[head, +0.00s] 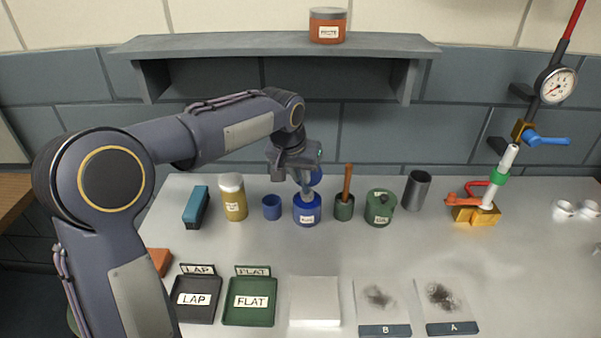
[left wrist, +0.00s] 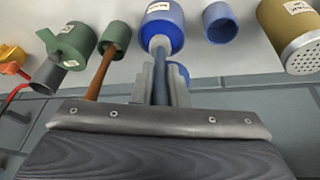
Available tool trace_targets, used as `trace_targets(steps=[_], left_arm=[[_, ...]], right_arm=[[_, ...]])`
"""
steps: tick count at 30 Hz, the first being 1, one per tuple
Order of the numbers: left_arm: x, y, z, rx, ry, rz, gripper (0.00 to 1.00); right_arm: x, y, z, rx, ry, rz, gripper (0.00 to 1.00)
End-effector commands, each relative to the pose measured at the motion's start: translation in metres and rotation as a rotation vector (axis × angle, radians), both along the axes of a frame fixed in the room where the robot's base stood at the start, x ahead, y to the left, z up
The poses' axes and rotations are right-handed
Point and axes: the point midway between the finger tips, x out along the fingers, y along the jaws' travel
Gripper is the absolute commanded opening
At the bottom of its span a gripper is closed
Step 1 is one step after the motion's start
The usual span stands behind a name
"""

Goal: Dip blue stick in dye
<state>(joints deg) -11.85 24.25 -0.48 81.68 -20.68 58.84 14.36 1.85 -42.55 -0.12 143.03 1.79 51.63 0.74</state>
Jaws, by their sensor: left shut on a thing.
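My left gripper (head: 306,190) is above the blue labelled pot (head: 307,209) on the bench. It is shut on the blue stick (left wrist: 160,78), which shows between the fingers in the left wrist view. The stick points down to the pot's mouth, and the pot also shows in that view (left wrist: 163,27). A rounded blue part shows behind the fingers; I cannot tell whether it belongs to the stick. The dye surface is hidden, so I cannot tell how deep the stick's lower end is. My right gripper is not in view.
Trays and plates lie in front.

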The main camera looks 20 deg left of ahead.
Motion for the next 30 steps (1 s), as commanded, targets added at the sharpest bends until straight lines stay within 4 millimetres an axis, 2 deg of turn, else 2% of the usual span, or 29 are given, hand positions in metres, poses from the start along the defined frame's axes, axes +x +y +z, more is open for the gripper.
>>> trace_targets(steps=[30], left_arm=[[0.0000,0.0000,-0.0080,0.000,0.000,0.000,0.00]], right_arm=[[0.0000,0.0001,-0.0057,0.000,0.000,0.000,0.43]])
